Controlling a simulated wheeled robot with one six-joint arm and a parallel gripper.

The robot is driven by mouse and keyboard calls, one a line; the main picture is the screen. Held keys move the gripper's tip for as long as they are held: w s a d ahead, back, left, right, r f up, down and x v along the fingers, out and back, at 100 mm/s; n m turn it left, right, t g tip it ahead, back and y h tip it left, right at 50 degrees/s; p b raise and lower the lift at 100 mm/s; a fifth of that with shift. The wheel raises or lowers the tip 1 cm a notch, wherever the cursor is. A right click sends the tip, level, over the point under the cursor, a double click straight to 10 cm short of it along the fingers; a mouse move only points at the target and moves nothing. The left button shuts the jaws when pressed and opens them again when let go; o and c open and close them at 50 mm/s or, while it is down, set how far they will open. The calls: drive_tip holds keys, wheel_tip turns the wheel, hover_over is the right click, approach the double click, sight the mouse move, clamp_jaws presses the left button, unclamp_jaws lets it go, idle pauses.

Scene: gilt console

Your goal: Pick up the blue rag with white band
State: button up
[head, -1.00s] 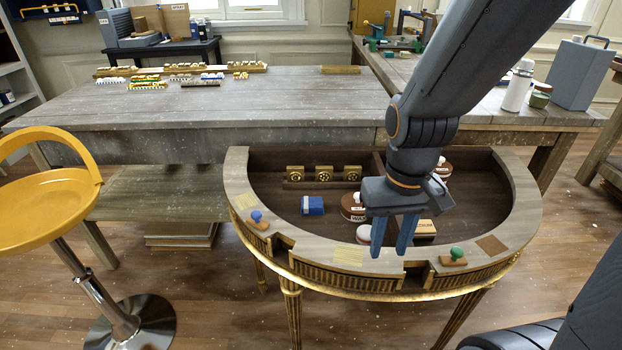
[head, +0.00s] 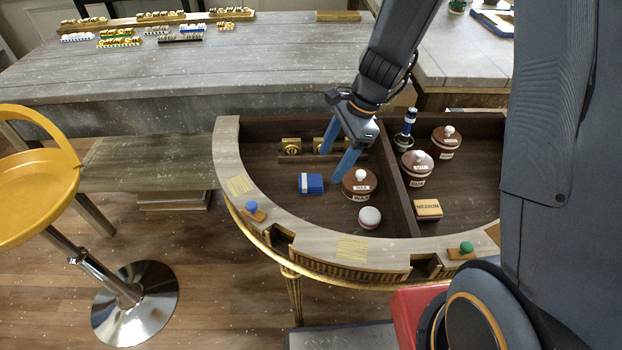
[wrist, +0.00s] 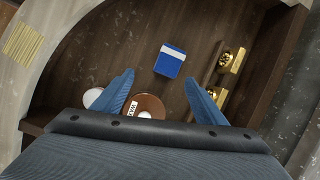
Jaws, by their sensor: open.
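The blue rag with a white band (head: 311,183) lies folded on the dark floor of the console's left compartment. In the wrist view the rag (wrist: 169,62) lies ahead of the fingertips, near the middle top. My gripper (head: 330,168) is open and empty, with its blue fingers pointing down just right of the rag. In the wrist view the open fingers (wrist: 158,80) stand on either side of a gap, with the rag beyond them. No finger is seen touching the rag.
A brown wax tin (head: 359,184) stands close to the right of the rag, and a white-topped round object (head: 369,217) sits in front of it. Gold ornaments on a rack (head: 291,147) stand behind. A divider (head: 399,190) and the console's curved rim (head: 300,238) bound the compartment.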

sight(312, 180)
drive_tip(key=shift+w+a+f+m+y+p, duration=0.1)
drive_tip(key=shift+w+a+f+m+p, duration=0.4)
drive_tip(key=shift+f, duration=0.95)
drive_tip(key=shift+w+a+f+m+y, duration=0.1)
drive_tip(key=shift+a+f+m, duration=0.4)
drive_tip(key=shift+a+f, duration=0.75)
drive_tip(key=shift+w+a+f+m+y+p, duration=0.1)
drive_tip(key=shift+w+a+f+m+p, duration=0.3)
drive_tip(key=shift+f, duration=1.25)
drive_tip(key=shift+s+a, duration=0.15)
drive_tip(key=c, duration=1.1)
